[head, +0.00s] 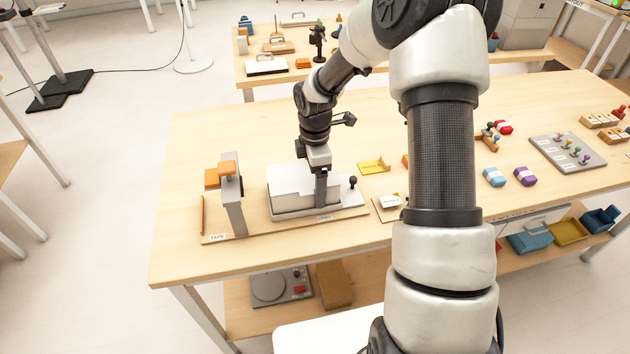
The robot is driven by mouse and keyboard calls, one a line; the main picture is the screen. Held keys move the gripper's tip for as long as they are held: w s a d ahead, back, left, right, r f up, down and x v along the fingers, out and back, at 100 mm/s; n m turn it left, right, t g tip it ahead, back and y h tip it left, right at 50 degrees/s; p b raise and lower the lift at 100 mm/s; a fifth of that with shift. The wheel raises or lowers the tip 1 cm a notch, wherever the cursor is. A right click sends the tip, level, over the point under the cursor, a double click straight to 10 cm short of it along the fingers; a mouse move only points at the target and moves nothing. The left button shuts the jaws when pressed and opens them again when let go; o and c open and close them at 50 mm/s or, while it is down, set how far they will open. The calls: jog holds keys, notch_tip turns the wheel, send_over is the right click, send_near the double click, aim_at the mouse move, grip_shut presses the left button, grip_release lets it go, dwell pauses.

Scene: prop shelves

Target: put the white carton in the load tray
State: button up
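The other finger is hidden, so I cannot tell whether the gripper is open or closed on the carton. The carton appears to rest on the board. A white flat surface (335,332) shows at the bottom edge, partly behind my arm; it may be the load tray, but I cannot tell.
A tape stand (233,200) with orange parts stands close left of the carton. A small black knob (352,183) is just right of it. A yellow piece (374,166) lies behind right. Under the table, a shelf holds a grey device (280,287). The table's back left is clear.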

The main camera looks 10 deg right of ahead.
jog(key=shift+s+f, duration=0.15)
jog(key=shift+f, duration=0.35)
jog(key=shift+s+d+f+b, duration=0.1)
jog(key=shift+s+f+b, duration=0.15)
jog(key=shift+f+b, duration=0.4)
jog(key=shift+s+f+b, duration=0.15)
jog(key=shift+f+b, duration=0.25)
jog(key=shift+f, duration=0.1)
jog(key=o, duration=1.2)
jog(key=shift+w+r+p, duration=0.2)
jog(key=shift+r+p, duration=0.55)
jog(key=shift+w+r+p, duration=0.2)
jog(key=shift+r+p, duration=0.55)
jog(key=shift+w+r+p, duration=0.1)
jog(key=shift+r+p, duration=1.05)
jog(key=shift+r, duration=0.5)
